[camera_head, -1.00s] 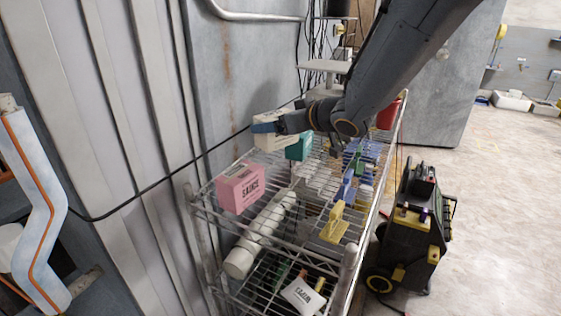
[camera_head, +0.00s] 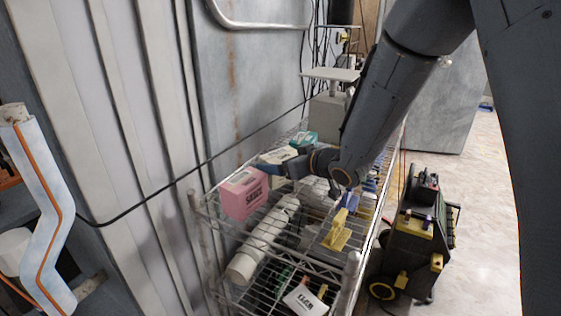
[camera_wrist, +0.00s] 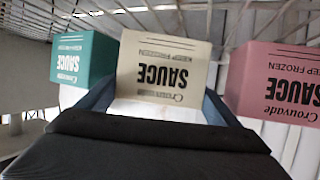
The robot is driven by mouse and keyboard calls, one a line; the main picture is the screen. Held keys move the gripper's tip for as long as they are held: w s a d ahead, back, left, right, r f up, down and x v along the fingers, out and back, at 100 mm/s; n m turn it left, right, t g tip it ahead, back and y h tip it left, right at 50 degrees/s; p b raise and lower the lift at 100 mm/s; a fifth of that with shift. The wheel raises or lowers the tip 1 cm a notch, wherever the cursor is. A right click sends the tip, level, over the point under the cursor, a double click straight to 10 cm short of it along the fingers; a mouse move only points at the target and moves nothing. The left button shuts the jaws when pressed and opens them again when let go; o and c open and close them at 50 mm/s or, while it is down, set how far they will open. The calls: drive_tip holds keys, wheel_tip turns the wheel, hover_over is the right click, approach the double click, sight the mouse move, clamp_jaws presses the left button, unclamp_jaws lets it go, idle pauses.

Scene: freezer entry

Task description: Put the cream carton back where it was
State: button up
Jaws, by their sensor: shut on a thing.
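The cream carton (camera_wrist: 165,75), marked SAUCE, is between the blue fingers of my gripper (camera_wrist: 160,105) in the wrist view, where the lettering appears upside down. In the head view the cream carton (camera_head: 283,155) is mostly hidden behind my gripper (camera_head: 272,168). It is low over the top shelf of the wire rack, between the pink carton (camera_head: 244,193) and the teal carton (camera_head: 304,139). The wrist view shows the teal carton (camera_wrist: 82,57) on its left and the pink carton (camera_wrist: 280,85) on its right. I cannot tell whether its base touches the shelf.
The wire rack (camera_head: 292,253) stands against a grey wall. A white cylinder (camera_head: 262,240) and a yellow object (camera_head: 337,232) are near its front. A black wheeled machine (camera_head: 408,240) stands at the right. A black cable (camera_head: 165,187) crosses the wall.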

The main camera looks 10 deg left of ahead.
drive_tip(key=o, duration=1.2)
drive_tip(key=shift+f, duration=0.1)
drive_tip(key=shift+s+d+r, duration=0.1)
drive_tip(key=shift+d+r, duration=0.05)
drive_tip(key=shift+r, duration=0.1)
drive_tip(key=b+v, duration=0.1)
drive_tip(key=v, duration=1)
drive_tip(key=shift+s+d, duration=0.15)
drive_tip(key=shift+d, duration=0.1)
drive_tip(key=shift+r, duration=0.15)
